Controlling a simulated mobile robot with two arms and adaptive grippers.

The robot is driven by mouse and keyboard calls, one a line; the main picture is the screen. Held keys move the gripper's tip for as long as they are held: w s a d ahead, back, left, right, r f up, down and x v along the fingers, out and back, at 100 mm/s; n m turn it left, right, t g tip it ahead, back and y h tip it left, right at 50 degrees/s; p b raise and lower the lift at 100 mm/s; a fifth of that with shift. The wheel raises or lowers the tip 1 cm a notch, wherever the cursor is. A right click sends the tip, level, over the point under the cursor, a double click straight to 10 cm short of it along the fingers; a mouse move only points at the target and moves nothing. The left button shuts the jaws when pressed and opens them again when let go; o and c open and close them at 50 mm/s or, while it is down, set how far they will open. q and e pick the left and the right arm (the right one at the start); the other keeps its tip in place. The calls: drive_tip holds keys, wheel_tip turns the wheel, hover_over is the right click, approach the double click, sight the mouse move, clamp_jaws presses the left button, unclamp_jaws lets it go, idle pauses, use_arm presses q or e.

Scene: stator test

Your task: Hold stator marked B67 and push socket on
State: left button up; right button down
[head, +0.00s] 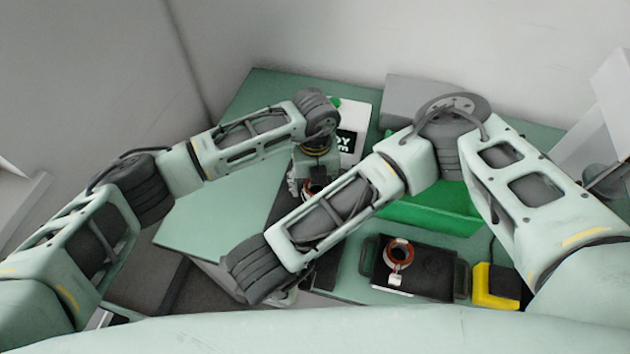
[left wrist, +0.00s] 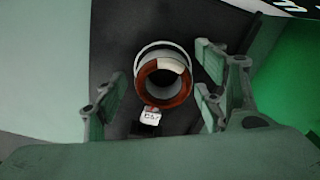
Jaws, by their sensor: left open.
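A stator (left wrist: 163,82), a round ring with a copper-coloured winding and a pale rim, stands on a dark surface in the left wrist view. A small white tag (left wrist: 150,116) at its near side seems to read B67. My left gripper (left wrist: 158,88) is open, with its fingers on either side of the stator and visible gaps to it. In the head view my left gripper (head: 303,184) points down over this stator (head: 313,188), which is partly covered. My right arm crosses in front; its gripper is almost wholly hidden behind the wrist. I cannot make out the socket.
Another stator (head: 398,253) with a white tag stands on a black tray (head: 436,272) at the front. A green bin (head: 430,212) is behind it, and a yellow and black device (head: 497,287) is to its right. The green table (head: 210,215) is clear at left.

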use_arm(q)
drive_tip(key=shift+c, duration=0.3)
drive_tip(key=c, duration=1.5)
drive_tip(key=shift+o, duration=0.2)
